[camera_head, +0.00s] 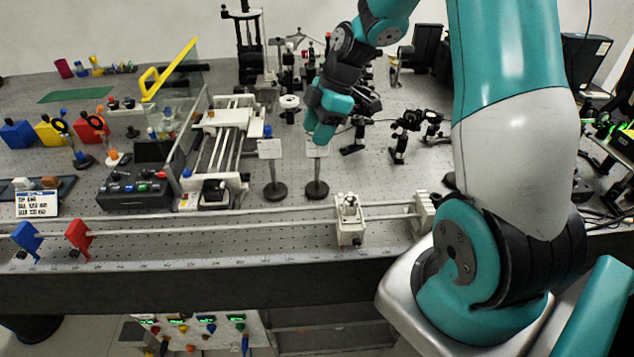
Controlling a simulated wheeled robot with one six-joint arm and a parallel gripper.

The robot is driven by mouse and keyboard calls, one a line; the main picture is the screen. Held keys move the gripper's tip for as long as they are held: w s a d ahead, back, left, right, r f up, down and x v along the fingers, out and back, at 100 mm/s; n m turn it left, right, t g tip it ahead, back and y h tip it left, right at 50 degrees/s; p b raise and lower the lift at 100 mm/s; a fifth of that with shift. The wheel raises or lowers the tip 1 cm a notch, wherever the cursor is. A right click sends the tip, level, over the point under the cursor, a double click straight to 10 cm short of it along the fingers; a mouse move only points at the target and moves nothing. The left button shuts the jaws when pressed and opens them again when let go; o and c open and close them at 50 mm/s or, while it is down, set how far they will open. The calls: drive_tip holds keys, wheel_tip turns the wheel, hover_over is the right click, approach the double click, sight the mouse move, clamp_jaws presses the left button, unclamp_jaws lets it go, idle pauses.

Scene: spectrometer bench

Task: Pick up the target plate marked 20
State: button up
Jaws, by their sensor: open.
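Two small pale plates stand upright on thin posts with round dark bases near the middle of the bench. The left plate (270,150) is fully in view. The right plate (316,151) is partly hidden behind my gripper's fingers. Any numbers on them are too small to read, so I cannot tell which is marked 20. My gripper (322,133) points down at the top of the right plate, with its teal fingertips overlapping the plate's upper edge in the picture. I cannot tell whether they touch it. The jaws are open.
A white rail stage (222,150) stands left of the plates, beside a clear panel with a yellow handle (166,70). A long rail with a white carriage (349,215) runs along the front. Black optic mounts (402,135) stand to the right. Bare bench lies between plates and mounts.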

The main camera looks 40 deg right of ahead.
drive_tip(key=shift+c, duration=0.4)
clamp_jaws()
drive_tip(key=shift+r, duration=0.15)
